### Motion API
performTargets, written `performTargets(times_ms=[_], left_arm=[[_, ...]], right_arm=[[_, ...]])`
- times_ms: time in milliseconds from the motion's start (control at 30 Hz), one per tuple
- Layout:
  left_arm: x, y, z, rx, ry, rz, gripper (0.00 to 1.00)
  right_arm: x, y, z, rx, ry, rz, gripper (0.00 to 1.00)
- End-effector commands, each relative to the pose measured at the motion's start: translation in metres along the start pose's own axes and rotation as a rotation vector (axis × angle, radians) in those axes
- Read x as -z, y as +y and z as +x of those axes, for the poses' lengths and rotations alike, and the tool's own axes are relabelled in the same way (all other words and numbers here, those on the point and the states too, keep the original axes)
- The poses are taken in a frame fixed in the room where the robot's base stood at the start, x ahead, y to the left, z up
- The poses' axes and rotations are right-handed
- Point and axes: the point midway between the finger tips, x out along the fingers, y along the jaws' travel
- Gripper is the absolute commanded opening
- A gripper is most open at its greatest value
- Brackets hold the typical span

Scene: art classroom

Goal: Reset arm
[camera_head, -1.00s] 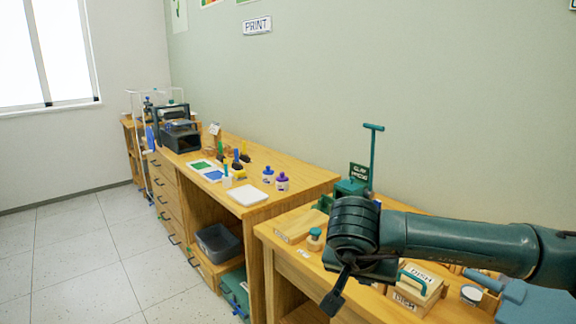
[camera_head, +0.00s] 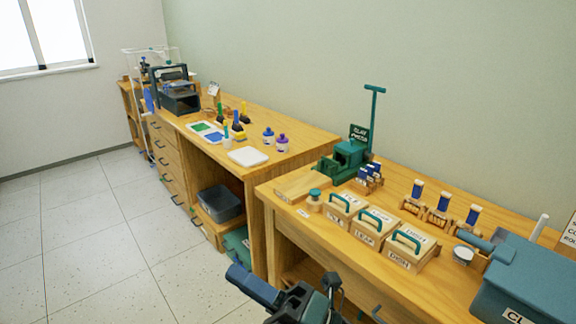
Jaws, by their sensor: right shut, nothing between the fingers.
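My right gripper (camera_head: 298,302) is at the bottom middle of the head view, partly cut off by the lower edge. It is dark, shut and empty, and it hangs in front of the near workbench (camera_head: 335,252), low over the floor side. It appears apart from everything on the bench. The rest of my right arm is mostly out of the picture. My left gripper is not in view.
On the near bench stand several wooden blocks with green handles (camera_head: 368,226), a green clay press (camera_head: 348,158), blue-topped tools (camera_head: 440,207) and a blue-grey bin (camera_head: 530,282). A farther bench (camera_head: 300,158) holds printing things. The floor (camera_head: 100,230) at left is clear.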

Motion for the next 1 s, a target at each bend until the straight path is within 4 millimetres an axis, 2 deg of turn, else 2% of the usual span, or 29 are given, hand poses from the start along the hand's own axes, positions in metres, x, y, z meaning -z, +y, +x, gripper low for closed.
performTargets(times_ms=[33, 100, 167, 200, 267, 300, 400, 500, 600, 700, 1000], left_arm=[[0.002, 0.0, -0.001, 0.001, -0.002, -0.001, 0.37], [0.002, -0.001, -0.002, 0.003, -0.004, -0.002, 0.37], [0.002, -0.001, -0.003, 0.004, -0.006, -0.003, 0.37], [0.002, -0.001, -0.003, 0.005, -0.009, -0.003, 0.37], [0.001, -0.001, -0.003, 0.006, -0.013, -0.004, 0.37], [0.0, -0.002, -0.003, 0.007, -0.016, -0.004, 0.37], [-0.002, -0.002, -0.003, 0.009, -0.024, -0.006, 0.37], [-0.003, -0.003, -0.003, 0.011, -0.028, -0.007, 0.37], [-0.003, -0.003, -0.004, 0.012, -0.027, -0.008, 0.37], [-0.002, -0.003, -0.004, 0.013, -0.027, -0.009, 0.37], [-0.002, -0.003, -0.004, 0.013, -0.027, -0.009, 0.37]], right_arm=[[-0.017, -0.014, -0.02, 0.035, -0.162, 0.184, 0.0], [-0.039, -0.038, -0.054, 0.076, -0.381, 0.43, 0.0], [-0.049, -0.062, -0.091, 0.108, -0.569, 0.638, 0.0], [-0.051, -0.079, -0.118, 0.126, -0.692, 0.77, 0.0], [-0.047, -0.101, -0.158, 0.149, -0.863, 0.95, 0.0], [-0.041, -0.114, -0.184, 0.16, -0.97, 1.059, 0.0], [-0.019, -0.139, -0.241, 0.179, -1.201, 1.283, 0.0], [0.006, -0.152, -0.282, 0.186, -1.376, 1.443, 0.0], [0.024, -0.159, -0.307, 0.186, -1.485, 1.539, 0.0], [0.033, -0.161, -0.319, 0.187, -1.536, 1.583, 0.0], [0.034, -0.161, -0.319, 0.187, -1.538, 1.585, 0.0]])
